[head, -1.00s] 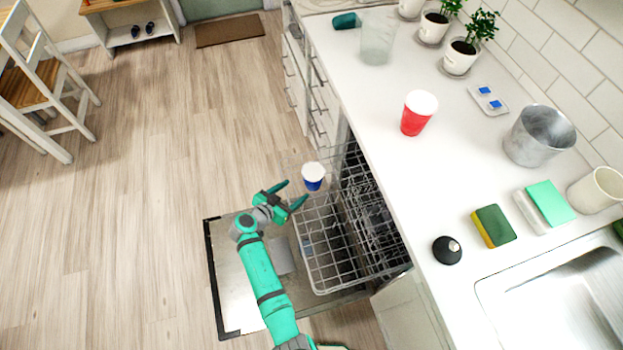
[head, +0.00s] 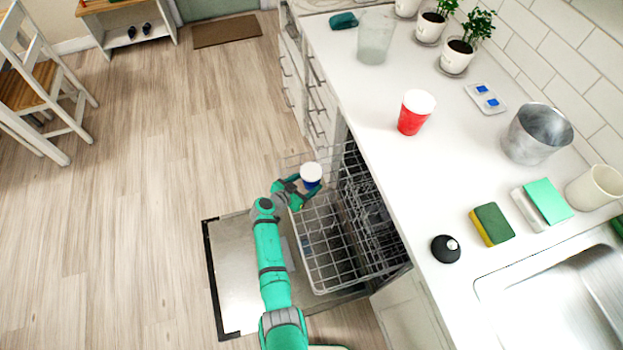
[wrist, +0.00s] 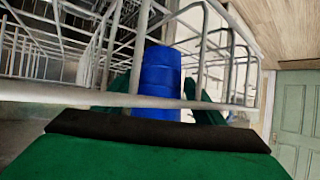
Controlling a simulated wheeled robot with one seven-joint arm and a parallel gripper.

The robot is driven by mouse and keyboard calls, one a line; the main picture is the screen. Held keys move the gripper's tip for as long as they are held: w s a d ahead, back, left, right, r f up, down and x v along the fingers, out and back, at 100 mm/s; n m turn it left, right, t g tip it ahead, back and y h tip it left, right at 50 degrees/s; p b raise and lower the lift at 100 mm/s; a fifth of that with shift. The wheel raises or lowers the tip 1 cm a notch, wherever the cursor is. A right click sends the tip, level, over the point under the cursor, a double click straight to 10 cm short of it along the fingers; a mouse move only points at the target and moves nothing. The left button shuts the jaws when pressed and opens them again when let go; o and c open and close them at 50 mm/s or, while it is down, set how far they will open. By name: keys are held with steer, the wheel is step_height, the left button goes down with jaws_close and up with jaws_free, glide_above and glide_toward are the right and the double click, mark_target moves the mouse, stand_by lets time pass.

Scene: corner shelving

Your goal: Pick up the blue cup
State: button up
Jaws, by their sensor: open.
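The blue cup (head: 311,176) with a white top stands at the far end of the pulled-out dishwasher rack (head: 322,287). My gripper (head: 307,187) is open, with its green fingers on either side of the cup in the head view. In the wrist view the blue cup (wrist: 160,82) is straight ahead between the fingers, partly hidden by a rack wire across the front. I cannot tell whether the fingers touch it.
The open dishwasher door (head: 232,290) lies below the rack. The white counter (head: 380,165) on the right holds a red cup (head: 415,112), a metal bucket (head: 537,134), a sponge (head: 492,224) and a black round object (head: 446,249).

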steer(key=shift+w+d+f, duration=0.25)
steer(key=shift+w, duration=0.15)
steer(key=c, duration=0.9)
steer(key=shift+o, duration=0.2)
steer(key=shift+r, duration=0.1)
